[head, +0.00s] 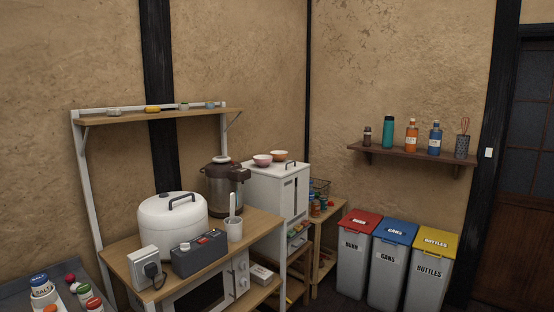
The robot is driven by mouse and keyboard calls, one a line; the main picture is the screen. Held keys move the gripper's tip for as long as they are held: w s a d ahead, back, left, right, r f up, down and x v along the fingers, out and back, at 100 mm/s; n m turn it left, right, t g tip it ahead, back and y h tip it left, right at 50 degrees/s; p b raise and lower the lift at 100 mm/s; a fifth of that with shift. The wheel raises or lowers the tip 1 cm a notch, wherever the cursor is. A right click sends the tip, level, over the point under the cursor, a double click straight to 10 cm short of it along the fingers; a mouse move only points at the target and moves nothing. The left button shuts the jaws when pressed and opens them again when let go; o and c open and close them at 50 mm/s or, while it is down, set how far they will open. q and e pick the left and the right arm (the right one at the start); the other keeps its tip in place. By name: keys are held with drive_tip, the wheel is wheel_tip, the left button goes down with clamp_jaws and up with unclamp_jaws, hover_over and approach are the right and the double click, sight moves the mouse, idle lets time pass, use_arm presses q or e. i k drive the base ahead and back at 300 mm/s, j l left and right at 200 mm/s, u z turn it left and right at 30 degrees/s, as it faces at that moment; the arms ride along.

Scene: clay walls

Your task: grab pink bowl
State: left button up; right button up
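A small pink bowl (262,160) sits on top of the white cabinet (275,185), near its left front edge. An orange bowl (280,155) stands beside it, a little to the right and farther back. The pink bowl is upright and nothing covers it in the head view. Neither of my grippers shows in this view.
The wooden rack (265,222) left of the cabinet holds a white rice cooker (170,218), a brown hot-water pot (222,190), a dark grey box (199,254) and a white cup (234,230). Red, blue and yellow-lidded bins (352,265) stand right. A shelf (420,158) holds bottles.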

sight(262, 160)
drive_tip(key=u, duration=0.3)
drive_tip(key=i+l+u, duration=0.2)
drive_tip(key=i+u, duration=0.25)
drive_tip(key=i+l+u, duration=0.15)
drive_tip(key=l+u, duration=0.25)
drive_tip(key=i+l+u, duration=0.3)
drive_tip(key=i+l, duration=0.2)
drive_tip(key=l, duration=0.3)
drive_tip(key=i+l, duration=0.2)
drive_tip(key=l, duration=0.15)
drive_tip(key=i+l, duration=0.15)
drive_tip(key=l, duration=0.25)
drive_tip(key=i+l, duration=0.2)
drive_tip(key=l, duration=0.15)
drive_tip(key=i+l+u, duration=0.1)
drive_tip(key=l, duration=0.25)
drive_tip(key=i+l, duration=0.25)
drive_tip(key=l, duration=0.15)
